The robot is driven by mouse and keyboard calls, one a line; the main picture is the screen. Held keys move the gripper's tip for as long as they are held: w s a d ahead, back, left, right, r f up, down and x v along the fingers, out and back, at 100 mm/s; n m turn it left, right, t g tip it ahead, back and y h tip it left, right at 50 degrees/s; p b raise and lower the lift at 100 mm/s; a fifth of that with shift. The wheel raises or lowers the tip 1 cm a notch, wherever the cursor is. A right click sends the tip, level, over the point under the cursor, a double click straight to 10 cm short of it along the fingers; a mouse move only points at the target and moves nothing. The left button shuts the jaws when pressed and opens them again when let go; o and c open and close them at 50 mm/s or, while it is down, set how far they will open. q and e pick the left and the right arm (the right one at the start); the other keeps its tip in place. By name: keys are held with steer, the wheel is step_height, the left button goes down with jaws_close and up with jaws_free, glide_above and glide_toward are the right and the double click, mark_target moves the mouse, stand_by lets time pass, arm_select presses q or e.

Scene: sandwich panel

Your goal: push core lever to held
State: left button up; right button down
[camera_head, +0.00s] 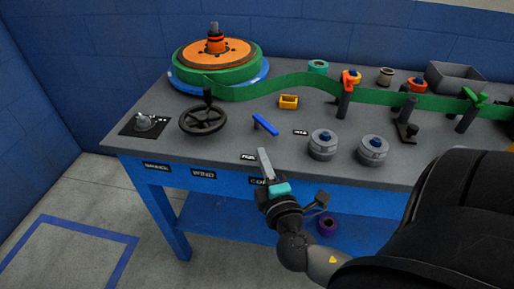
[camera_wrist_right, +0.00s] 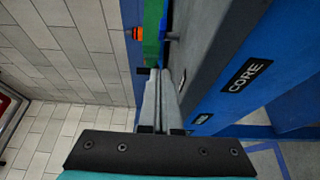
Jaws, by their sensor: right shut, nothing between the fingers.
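The core lever is a short blue bar (camera_head: 265,124) on the grey table top. It slants from upper left to lower right in the head view. Small label plates lie on either side of it, one nearer the front edge and one to its right; their text is too small to read surely. My right gripper (camera_head: 263,153) is shut and empty, its fingers at the table's front edge, on the near side of the lever and apart from it. Its closed fingers also show in the wrist view (camera_wrist_right: 158,98). I cannot make out the lever in the wrist view. My left gripper is not in view.
A black handwheel (camera_head: 203,120) stands left of the lever. A green band (camera_head: 300,80) runs from the reel across the back. A CORE label (camera_wrist_right: 245,70) is on the table's front.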

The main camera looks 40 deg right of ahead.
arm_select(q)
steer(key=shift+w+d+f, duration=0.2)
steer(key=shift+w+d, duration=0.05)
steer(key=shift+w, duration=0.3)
arm_select(e)
steer(key=v, duration=0.5)
steer(key=shift+s+d+r, duration=0.1)
steer(key=shift+d, duration=0.1)
